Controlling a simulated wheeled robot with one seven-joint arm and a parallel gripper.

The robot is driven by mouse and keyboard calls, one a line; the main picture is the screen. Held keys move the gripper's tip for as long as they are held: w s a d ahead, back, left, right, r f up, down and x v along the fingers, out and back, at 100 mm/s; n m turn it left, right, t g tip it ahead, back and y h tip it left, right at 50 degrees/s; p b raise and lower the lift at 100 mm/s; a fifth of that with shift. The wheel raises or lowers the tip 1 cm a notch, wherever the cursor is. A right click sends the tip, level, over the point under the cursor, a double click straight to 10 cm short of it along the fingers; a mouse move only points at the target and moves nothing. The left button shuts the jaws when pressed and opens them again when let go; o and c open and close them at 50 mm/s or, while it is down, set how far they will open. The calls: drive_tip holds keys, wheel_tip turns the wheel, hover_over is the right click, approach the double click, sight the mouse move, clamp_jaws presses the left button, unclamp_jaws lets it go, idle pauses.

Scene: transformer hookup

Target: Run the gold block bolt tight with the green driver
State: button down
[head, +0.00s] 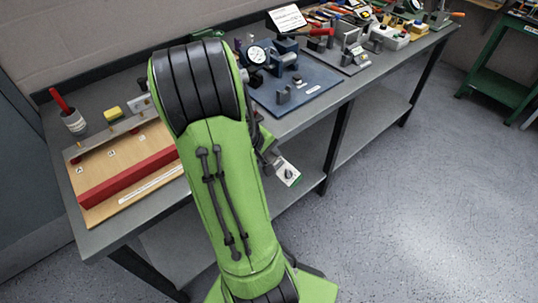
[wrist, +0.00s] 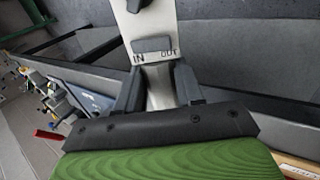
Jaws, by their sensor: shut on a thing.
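My gripper (wrist: 158,88) is shut on a pale tool (wrist: 152,25) marked IN and OUT, with a grey slider-like piece beside the letters. In the head view a pale boxy tool end (head: 288,172) with a dark round part and a green spot shows just right of my arm, past the bench's front edge. It looks like the driver in my grip; my gripper itself is mostly hidden there by my arm. A wooden board (head: 122,196) at the left of the bench carries a red bar (head: 130,178) and a metal strip with small gold-and-red fittings. I cannot tell which is the gold block bolt.
A blue plate (head: 300,88) with a gauge and clamps lies right of my arm. More tools crowd the far bench. The floor in front is clear.

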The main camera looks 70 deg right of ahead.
drive_tip(key=shift+w+d+p, duration=0.2)
drive_tip(key=shift+w+d, duration=0.2)
drive_tip(key=shift+w, duration=0.35)
drive_tip(key=shift+w+d+p, duration=0.25)
drive_tip(key=shift+w+d, duration=0.15)
drive_tip(key=shift+w, duration=0.4)
drive_tip(key=shift+w+d+p, duration=0.2)
drive_tip(key=shift+w+d, duration=0.2)
drive_tip(key=shift+w, duration=0.35)
drive_tip(key=shift+w+d+p, duration=0.2)
drive_tip(key=shift+w+d, duration=0.15)
drive_tip(key=shift+w, duration=0.3)
drive_tip(key=shift+w+d+p, duration=0.15)
drive_tip(key=shift+w+d, duration=0.15)
drive_tip(key=shift+w, duration=0.3)
idle(2.0)
drive_tip(key=shift+s+a+b, duration=0.2)
drive_tip(key=shift+s+a, duration=0.15)
drive_tip(key=shift+s, duration=0.35)
drive_tip(key=shift+s+a+b, duration=0.25)
drive_tip(key=shift+s+a, duration=0.1)
drive_tip(key=shift+s, duration=0.3)
drive_tip(key=shift+s+a+b, duration=0.2)
drive_tip(key=shift+s+a, duration=0.15)
drive_tip(key=shift+s, duration=0.35)
